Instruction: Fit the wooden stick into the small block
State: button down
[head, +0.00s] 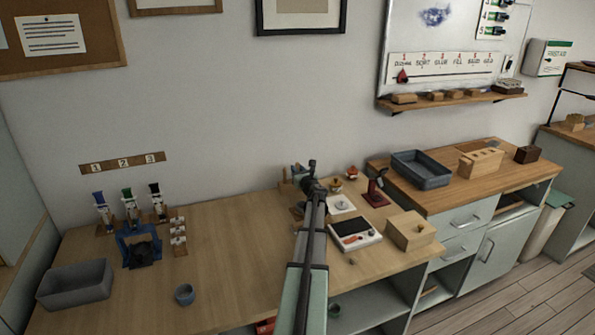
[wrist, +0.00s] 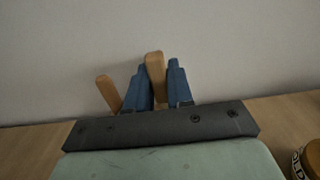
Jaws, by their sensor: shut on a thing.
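In the wrist view my gripper (wrist: 158,72) has its two blue fingers closed on a wooden stick (wrist: 154,62), which stands nearly upright between them. Its rounded top rises a little above the fingertips, and its lower part is hidden by the gripper body. A second wooden piece (wrist: 108,92) leans to the left, just beside the left finger and apart from the held stick. In the head view my arm covers much of the gripper at the back of the bench, and the stick is not clear there. I cannot tell which piece is the small block.
A white scale-like device (head: 355,234), a wooden box (head: 410,231) and a red stand (head: 376,194) are right of my arm.

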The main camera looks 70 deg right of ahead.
jog(key=c, duration=0.9)
grip_release()
jog(key=shift+s, duration=0.1)
jog(key=shift+v, duration=2.45)
jog(key=v, duration=1.3)
jog(key=shift+s+a+r, duration=0.1)
jog(key=shift+s+a, duration=0.1)
jog(key=shift+a, duration=0.1)
